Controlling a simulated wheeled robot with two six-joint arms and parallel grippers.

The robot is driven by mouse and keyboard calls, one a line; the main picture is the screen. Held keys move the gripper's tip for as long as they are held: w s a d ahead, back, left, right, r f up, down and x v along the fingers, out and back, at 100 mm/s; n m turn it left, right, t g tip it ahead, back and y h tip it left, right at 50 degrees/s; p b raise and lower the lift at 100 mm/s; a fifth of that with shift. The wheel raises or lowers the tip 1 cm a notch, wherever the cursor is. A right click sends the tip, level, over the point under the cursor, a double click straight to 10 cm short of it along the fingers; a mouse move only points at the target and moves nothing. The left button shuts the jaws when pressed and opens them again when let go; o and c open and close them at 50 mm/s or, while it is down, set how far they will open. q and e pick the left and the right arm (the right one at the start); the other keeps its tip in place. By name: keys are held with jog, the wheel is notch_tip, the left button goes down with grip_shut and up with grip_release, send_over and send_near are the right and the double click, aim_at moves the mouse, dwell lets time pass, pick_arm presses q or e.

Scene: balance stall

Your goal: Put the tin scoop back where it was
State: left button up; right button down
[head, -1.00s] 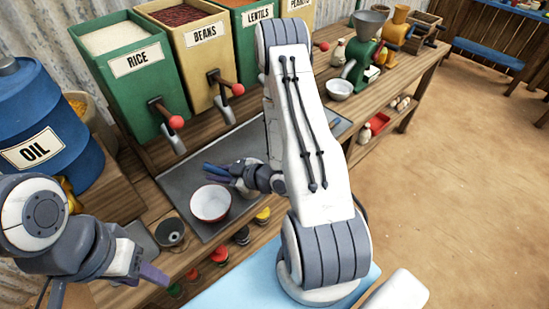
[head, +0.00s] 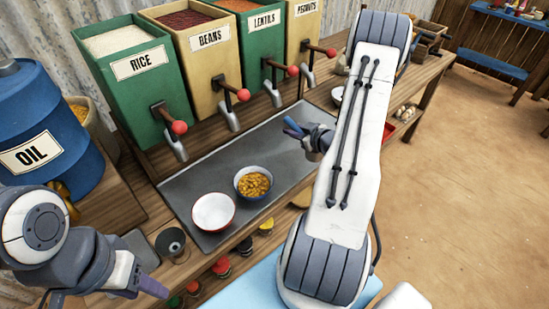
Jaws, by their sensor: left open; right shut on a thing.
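My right gripper (head: 297,129) is shut, above the right part of the grey metal tray. The tin scoop it holds cannot be made out; the hand and arm hide that area. A bowl with yellow-orange contents (head: 254,183) stands on the tray to the left of and nearer than this gripper. An empty white bowl with a red rim (head: 213,212) stands beside it. My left gripper (head: 108,290) is open and empty at the lower left, partly cut by the picture edge.
Dispensers for rice (head: 143,66), beans (head: 210,40), lentils (head: 263,46) and peanuts (head: 306,15) stand behind the tray (head: 190,180), with red-knobbed levers. A dark round cup (head: 172,243) stands left of the tray. A blue oil drum (head: 38,130) is at far left.

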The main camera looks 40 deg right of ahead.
jog(key=w+a+f, duration=0.1)
jog(key=a, duration=0.1)
jog(key=w+a+f+p, duration=0.1)
jog(key=a, duration=0.1)
jog(key=w+a+f, duration=0.2)
jog(key=shift+w+f, duration=0.1)
jog(key=shift+w+a+f, duration=0.3)
jog(key=shift+a+f, duration=0.05)
jog(key=shift+f, duration=0.05)
notch_tip(320, 180, down, 3)
jog(key=shift+f+p, duration=0.1)
jog(key=shift+p, duration=0.5)
jog(key=shift+f, duration=0.35)
jog(key=shift+f, duration=0.1)
jog(key=c, duration=0.7)
grip_release()
